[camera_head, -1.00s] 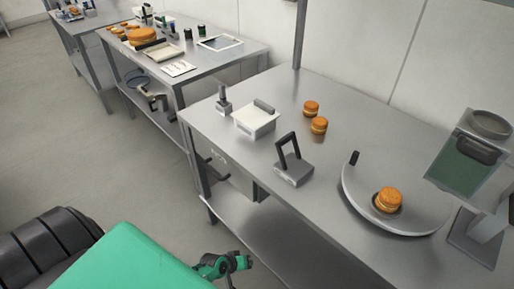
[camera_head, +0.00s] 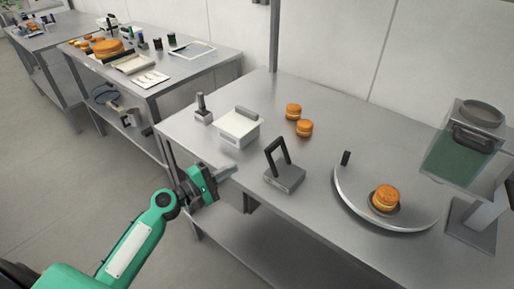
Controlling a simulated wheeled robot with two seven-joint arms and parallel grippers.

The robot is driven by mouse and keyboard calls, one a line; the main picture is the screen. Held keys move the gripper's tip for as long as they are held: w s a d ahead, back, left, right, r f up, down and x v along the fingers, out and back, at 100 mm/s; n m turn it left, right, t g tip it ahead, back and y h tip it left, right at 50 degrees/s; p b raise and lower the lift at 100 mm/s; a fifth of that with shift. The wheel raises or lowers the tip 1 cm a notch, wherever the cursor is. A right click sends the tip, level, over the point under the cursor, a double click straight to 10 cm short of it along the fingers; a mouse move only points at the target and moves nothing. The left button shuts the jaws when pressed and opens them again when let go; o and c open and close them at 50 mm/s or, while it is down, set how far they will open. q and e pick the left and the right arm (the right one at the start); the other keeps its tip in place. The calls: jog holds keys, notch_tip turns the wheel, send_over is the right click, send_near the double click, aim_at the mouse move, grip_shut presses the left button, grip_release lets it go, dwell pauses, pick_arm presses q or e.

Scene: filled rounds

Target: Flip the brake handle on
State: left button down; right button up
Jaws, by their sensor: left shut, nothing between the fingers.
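A grey block with a black looped handle (camera_head: 277,153) stands on the near part of the steel table (camera_head: 330,120); its handle is raised and leans slightly. I take it for the brake handle, though a small grey upright lever (camera_head: 203,106) also stands at the table's left end. My left gripper (camera_head: 231,170) is shut and empty. It is at the table's front edge, left of the looped handle and apart from it. My right gripper is not in view.
A white-topped box (camera_head: 239,126) sits left of the looped handle. Two filled rounds (camera_head: 304,128) lie behind. At right are a round turntable (camera_head: 350,200) with one filled round (camera_head: 385,197) on it and a dispenser (camera_head: 463,150). Another table (camera_head: 205,60) stands at left.

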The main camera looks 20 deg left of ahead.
pick_arm(q)
jog(key=shift+w+a+r+n+t+y, duration=0.15)
jog(key=shift+w+a+r+n+t, duration=0.1)
jog(key=shift+w+a+n, duration=0.15)
jog(key=shift+w+a+r+n+t+y, duration=0.2)
jog(key=shift+w+a+n+t, duration=0.1)
jog(key=shift+a+n, duration=0.15)
jog(key=p+x, duration=0.3)
jog(key=x, duration=0.6)
jog(key=shift+w+d+r+p, duration=0.1)
jog(key=shift+d+r+p, duration=0.1)
jog(key=shift+p, duration=0.15)
jog(key=d+p, duration=0.1)
jog(key=d+r+p, duration=0.1)
jog(key=d, duration=0.1)
jog(key=shift+s+d+r+p, duration=0.15)
jog(key=shift+s+d+p, duration=0.2)
jog(key=shift+p, duration=0.05)
